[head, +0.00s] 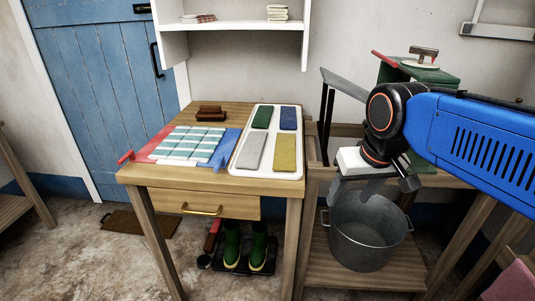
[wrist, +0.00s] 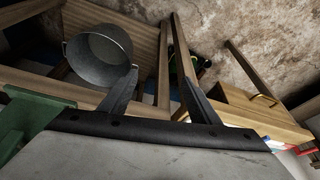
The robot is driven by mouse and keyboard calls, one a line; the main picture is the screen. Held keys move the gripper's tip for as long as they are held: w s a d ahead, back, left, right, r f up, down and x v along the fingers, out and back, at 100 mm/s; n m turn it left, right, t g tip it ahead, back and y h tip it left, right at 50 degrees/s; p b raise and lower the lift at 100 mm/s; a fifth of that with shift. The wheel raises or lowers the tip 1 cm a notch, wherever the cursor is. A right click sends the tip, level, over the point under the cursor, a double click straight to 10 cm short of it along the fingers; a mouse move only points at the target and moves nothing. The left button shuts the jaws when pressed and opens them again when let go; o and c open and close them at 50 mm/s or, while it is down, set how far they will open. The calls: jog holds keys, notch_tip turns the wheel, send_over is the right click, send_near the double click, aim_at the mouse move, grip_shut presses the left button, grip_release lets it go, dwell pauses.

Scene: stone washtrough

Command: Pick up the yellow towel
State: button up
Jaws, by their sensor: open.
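The yellow towel (head: 285,153) lies flat and folded in the front right part of a white tray (head: 239,170) on the small wooden table. A grey towel (head: 248,152) is to its left, a blue one (head: 288,118) behind it and a green one (head: 262,117) behind left. My gripper (head: 377,188) is to the right of the table, over the metal bucket, with nothing between its fingers. In the wrist view its two fingers (wrist: 156,95) stand apart, open. The yellow towel is not seen in the wrist view.
A metal bucket (head: 366,238) stands on the low shelf of the bench at right; it also shows in the wrist view (wrist: 98,56). A checked cloth (head: 190,143) and a brown brush (head: 210,113) share the table. A white wall shelf (head: 235,25) hangs above the table's back.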

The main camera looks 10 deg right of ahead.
jog(key=w+a+r+m+g, duration=0.15)
jog(key=w+a+r, duration=0.25)
jog(key=w+r, duration=0.7)
jog(key=w+a+r+m+g, duration=0.15)
jog(key=w+a+r, duration=0.4)
jog(key=w, duration=0.95)
send_over(286, 144)
jog(key=s, duration=0.1)
jog(key=shift+g, duration=0.4)
notch_tip(286, 144, down, 11)
jog(key=shift+a+r, duration=0.1)
jog(key=shift+r, duration=0.05)
jog(key=f, duration=0.2)
jog(key=w+f, duration=0.1)
jog(key=shift+f, duration=1.1)
jog(key=c, duration=1)
